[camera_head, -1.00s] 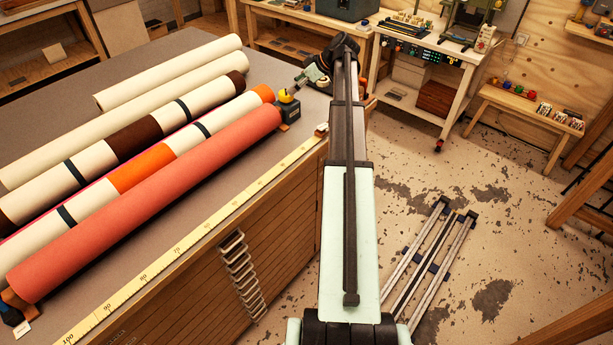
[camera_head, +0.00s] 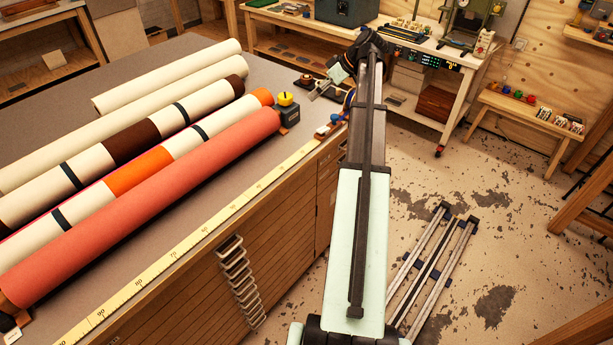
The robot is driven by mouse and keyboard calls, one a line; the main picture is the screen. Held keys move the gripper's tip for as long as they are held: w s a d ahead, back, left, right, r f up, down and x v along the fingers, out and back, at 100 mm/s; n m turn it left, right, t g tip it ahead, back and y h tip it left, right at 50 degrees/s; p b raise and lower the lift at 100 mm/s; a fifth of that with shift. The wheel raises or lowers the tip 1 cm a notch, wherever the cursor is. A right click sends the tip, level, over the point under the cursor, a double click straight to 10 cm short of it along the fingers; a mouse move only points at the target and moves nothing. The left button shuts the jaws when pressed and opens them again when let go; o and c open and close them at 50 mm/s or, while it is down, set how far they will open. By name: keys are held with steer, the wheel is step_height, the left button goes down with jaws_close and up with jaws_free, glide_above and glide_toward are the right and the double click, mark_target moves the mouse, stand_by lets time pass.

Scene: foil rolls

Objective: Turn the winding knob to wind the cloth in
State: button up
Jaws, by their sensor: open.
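The yellow winding knob (camera_head: 286,98) sits on top of a small dark grey block (camera_head: 289,115). It stands at the far right end of the rolls, next to the coral-red cloth roll (camera_head: 150,205). My gripper (camera_head: 312,87) is open and empty, to the right of the knob and a little beyond it in the picture. A gap shows between the fingers and the knob. The gripper is small and partly dark against the table, so its exact height is unclear.
Cream, brown and orange banded rolls (camera_head: 128,142) lie beside the red roll on the grey table (camera_head: 200,50). A yellow measuring tape (camera_head: 190,240) runs along the table's front edge. A small blue and white item (camera_head: 328,128) lies by that edge. Metal rails (camera_head: 435,265) lie on the floor.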

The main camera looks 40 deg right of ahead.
steer(key=s+a+f, duration=0.1)
steer(key=f, duration=0.1)
steer(key=s+a+f+m+g+p, duration=0.1)
steer(key=s+a+f, duration=0.1)
steer(key=f, duration=0.1)
steer(key=s+a+f+g+y+p, duration=0.1)
steer(key=s+a+f, duration=0.1)
steer(key=f, duration=0.1)
steer(key=shift+a+m, duration=0.25)
steer(key=shift+m, duration=0.15)
steer(key=s+a+f+m+g+p, duration=0.1)
steer(key=s+a+f, duration=0.2)
steer(key=a+f, duration=0.2)
steer(key=s+a+f+m+g+y+p, duration=0.1)
steer(key=s+a+f+g, duration=0.1)
steer(key=s+a+f, duration=0.2)
steer(key=shift+a+f+m+p, duration=0.3)
steer(key=shift+a+f, duration=0.6)
steer(key=shift+f, duration=0.25)
